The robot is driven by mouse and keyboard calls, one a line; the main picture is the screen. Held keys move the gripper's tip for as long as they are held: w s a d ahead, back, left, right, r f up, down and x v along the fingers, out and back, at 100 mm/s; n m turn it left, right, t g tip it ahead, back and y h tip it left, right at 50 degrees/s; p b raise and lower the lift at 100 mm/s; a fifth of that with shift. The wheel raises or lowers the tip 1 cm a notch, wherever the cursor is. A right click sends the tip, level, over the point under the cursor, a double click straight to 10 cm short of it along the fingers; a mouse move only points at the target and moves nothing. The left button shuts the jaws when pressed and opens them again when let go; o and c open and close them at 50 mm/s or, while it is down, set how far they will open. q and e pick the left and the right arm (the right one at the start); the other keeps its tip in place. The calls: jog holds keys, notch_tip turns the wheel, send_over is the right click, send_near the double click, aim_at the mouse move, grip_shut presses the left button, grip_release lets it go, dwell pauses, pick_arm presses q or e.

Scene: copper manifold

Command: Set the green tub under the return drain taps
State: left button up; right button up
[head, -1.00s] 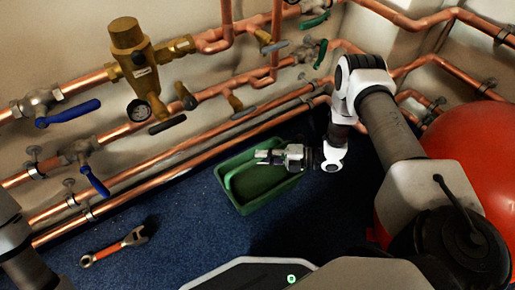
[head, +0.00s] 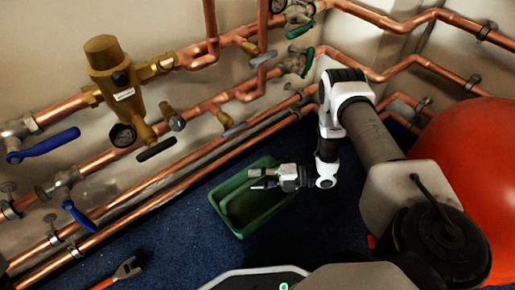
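The green tub (head: 233,222) is on the blue floor in the middle of the head view, below the lowest copper pipes. My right gripper (head: 251,179) is above the tub, over its upper right part. Its two fingers point left with a small gap between them, and nothing shows between them. It covers part of the tub, and I cannot tell whether it touches it. Taps with green levers (head: 304,62) are on the pipes up and right of the tub. Taps with blue levers (head: 76,215) are at the left. I cannot tell which are the return drain taps. My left gripper is out of view.
Copper pipes (head: 170,180) run along the wall, with a brass valve (head: 112,80) and gauge at upper left. A large red vessel (head: 480,170) stands at the right. An orange-handled wrench (head: 125,270) lies at lower left. Floor between wrench and tub is clear.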

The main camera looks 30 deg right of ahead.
jog(key=shift+r, duration=0.25)
jog(key=p+v, duration=0.5)
jog(key=v, duration=0.7)
jog(key=shift+f+p, duration=0.15)
jog(key=shift+p, duration=0.25)
